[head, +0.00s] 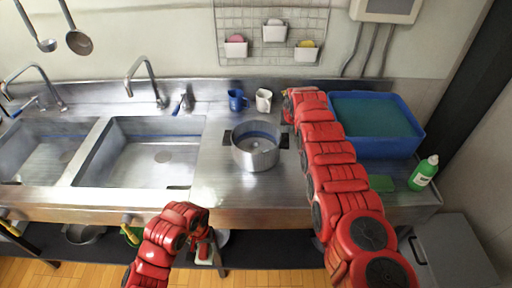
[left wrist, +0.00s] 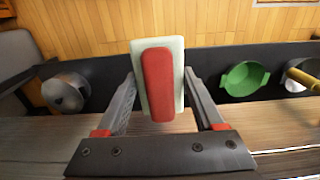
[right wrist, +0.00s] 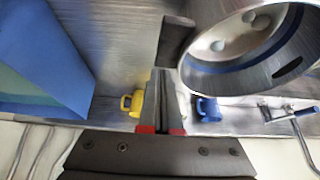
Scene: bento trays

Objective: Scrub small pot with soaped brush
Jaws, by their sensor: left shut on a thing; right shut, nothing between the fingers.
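The small steel pot (head: 255,147) stands upright on the counter right of the sinks. It has a blue band inside and dark side handles. The right wrist view shows its open mouth (right wrist: 250,45), with pale round spots inside. My left gripper (head: 204,247) is in front of the counter edge, shut on the brush (left wrist: 158,85), which has a red grip on a pale block. Its bristles and any soap cannot be made out. My right gripper (right wrist: 165,95) is shut and empty beside the pot's dark handle (right wrist: 176,38); contact cannot be told. The arm hides its fingertips in the head view.
Blue (head: 237,100) and white (head: 264,100) mugs stand behind the pot. A yellow mug (right wrist: 135,103) shows near my right gripper. Two sinks lie left.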

